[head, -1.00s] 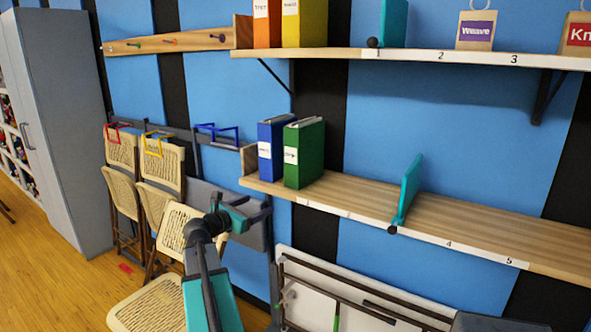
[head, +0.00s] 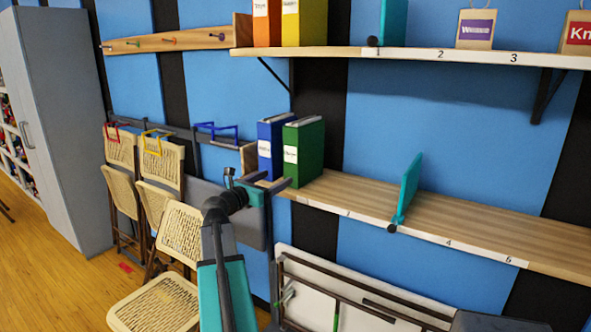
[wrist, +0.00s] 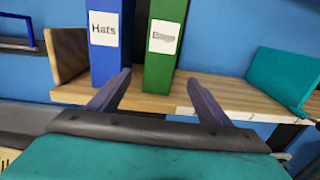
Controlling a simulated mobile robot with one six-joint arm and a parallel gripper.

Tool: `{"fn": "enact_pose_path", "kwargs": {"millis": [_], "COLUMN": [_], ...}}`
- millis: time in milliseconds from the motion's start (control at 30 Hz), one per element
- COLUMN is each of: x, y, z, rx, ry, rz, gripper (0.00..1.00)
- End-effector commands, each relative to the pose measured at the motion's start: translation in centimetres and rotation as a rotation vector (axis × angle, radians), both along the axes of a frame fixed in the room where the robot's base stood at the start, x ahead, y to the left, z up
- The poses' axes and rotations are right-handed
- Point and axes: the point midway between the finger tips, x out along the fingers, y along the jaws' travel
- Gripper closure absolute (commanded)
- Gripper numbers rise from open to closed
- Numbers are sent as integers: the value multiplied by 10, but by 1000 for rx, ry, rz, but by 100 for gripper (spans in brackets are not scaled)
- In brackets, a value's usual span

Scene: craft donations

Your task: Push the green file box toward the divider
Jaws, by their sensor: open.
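The green file box (head: 304,152) stands upright on the lower shelf, right beside a blue file box (head: 270,146). In the wrist view the green box (wrist: 163,45) has a label that seems to read "Bags", and the blue one (wrist: 106,40) reads "Hats". The teal divider (head: 407,190) stands on the same shelf to the right, with a bare gap between it and the green box; it also shows in the wrist view (wrist: 284,77). My gripper (head: 276,183) is open and empty at the shelf's front edge, in front of the boxes. Its fingers point toward them.
The lower shelf (head: 350,193) is bare between the green box and the divider. The upper shelf (head: 400,55) holds orange and yellow boxes, another divider and paper bags. Folding chairs (head: 180,232) stand at left, and a folded table (head: 355,290) leans below.

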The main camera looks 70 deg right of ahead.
Motion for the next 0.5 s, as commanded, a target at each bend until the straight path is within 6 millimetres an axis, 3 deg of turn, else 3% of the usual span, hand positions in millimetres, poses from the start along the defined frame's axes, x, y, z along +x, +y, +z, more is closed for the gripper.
{"fn": "enact_pose_path", "kwargs": {"millis": [500], "x": [-17], "y": [-63], "z": [-1], "rx": [0], "ry": [-1], "rz": [-1], "gripper": [28]}}
